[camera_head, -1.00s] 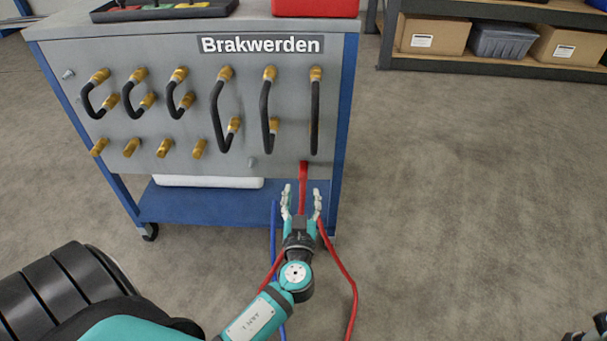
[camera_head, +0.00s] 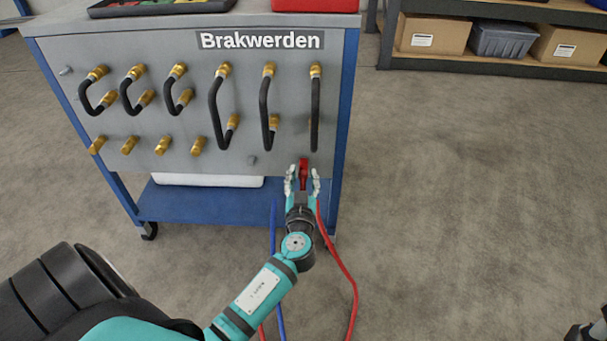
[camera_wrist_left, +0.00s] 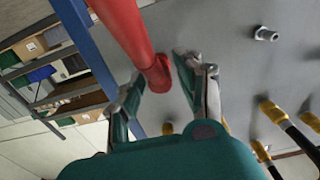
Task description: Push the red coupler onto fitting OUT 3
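The red coupler (camera_head: 304,172) stands upright at the panel's lower edge. It also shows in the left wrist view (camera_wrist_left: 157,74), as a red tube ending in a wider collar. My left gripper (camera_head: 302,178) is around it, one finger on each side. In the left wrist view the fingers (camera_wrist_left: 155,84) look apart from the collar. Brass fittings sit on the grey panel (camera_head: 75,50), several with black hoses. Several bare ones, such as one brass fitting (camera_head: 163,146), line the lower row. No OUT 3 label is readable. Part of my right arm shows at the bottom right corner.
A red hose (camera_head: 345,270) and a blue hose (camera_head: 275,240) hang near my left arm. The cart has a blue lower shelf (camera_head: 200,205). A shelf rack with cardboard boxes (camera_head: 432,34) stands at the back right. The floor right of the cart is clear.

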